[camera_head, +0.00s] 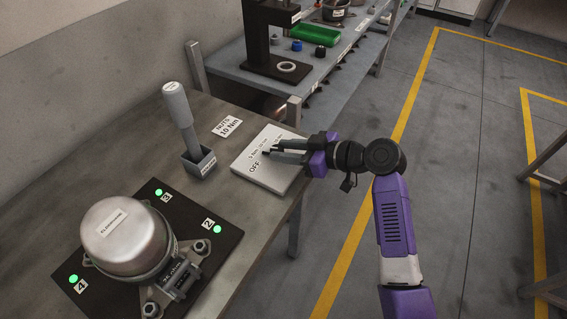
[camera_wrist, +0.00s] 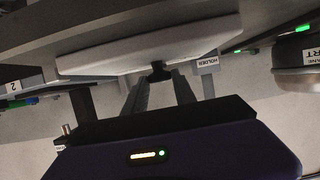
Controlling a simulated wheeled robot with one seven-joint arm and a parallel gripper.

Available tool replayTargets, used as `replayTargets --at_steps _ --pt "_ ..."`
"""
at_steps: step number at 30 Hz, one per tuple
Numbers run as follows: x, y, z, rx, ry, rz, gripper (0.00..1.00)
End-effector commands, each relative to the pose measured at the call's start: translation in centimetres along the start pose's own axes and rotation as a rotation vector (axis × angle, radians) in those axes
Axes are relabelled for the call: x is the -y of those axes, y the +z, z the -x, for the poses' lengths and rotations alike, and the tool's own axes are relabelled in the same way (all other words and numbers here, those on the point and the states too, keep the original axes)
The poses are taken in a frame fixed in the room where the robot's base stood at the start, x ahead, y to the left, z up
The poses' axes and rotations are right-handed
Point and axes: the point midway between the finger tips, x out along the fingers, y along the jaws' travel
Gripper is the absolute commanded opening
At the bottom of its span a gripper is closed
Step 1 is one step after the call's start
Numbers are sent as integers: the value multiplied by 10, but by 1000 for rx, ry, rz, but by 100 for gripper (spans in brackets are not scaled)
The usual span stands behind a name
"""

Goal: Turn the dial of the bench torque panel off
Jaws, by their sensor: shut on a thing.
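The bench torque panel (camera_head: 262,173) is a pale box on the workbench, with "OFF" and other settings printed on its top. In the wrist view its light face (camera_wrist: 110,60) spans the upper part. The dial (camera_wrist: 158,70) is a small dark knob on that face. My gripper (camera_head: 272,150) reaches over the panel from the right, and its fingers are shut on the dial. The fingers cover most of the dial in the head view, so which setting it points to cannot be told.
A grey-handled tool (camera_head: 179,107) stands in a holder (camera_head: 199,163) left of the panel. A compressor (camera_head: 125,236) sits on a black plate (camera_head: 222,240) with green lights. A second bench with a black stand (camera_head: 262,40) is behind. Open floor lies to the right.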

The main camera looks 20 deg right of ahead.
Motion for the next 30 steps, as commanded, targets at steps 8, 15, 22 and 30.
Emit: replayTargets --at_steps 8,15,22,30 --pt "-10 5 -3 -1 -239 101 0" --pt "-13 4 -5 1 -439 182 0" --pt "-15 3 -6 3 -588 241 0" --pt "-16 0 -7 3 -687 280 0"
